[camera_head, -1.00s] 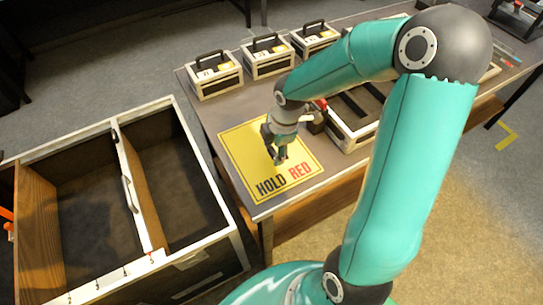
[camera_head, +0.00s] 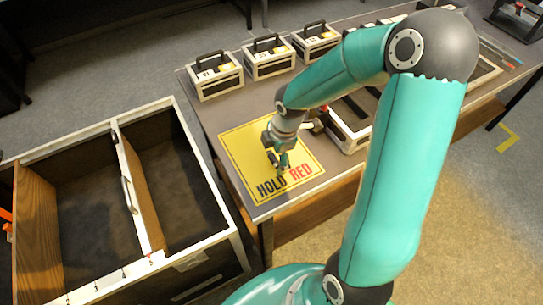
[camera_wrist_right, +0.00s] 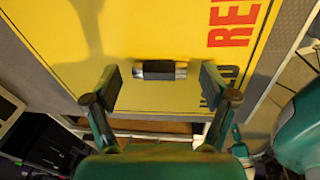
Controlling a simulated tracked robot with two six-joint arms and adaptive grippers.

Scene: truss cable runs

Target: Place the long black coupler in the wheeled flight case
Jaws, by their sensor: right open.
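A short black cylinder with silver ends, which looks like the coupler (camera_wrist_right: 160,70), lies on the yellow mat in the right wrist view. My right gripper (camera_wrist_right: 158,85) is open, its fingers on either side of the coupler with small gaps. In the head view my right gripper (camera_head: 278,168) is low over the yellow mat and the coupler cannot be made out there. The large open flight case (camera_head: 90,130), with dark compartments and a wooden divider, stands on the floor at left; its wheels are not visible. My left gripper is out of view.
The yellow HOLD RED mat (camera_head: 240,150) lies on the table's near left corner. Several small handled cases (camera_head: 216,76) stand along the table's back edge. A white-edged tray (camera_head: 352,140) is right of the mat, partly behind my arm.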

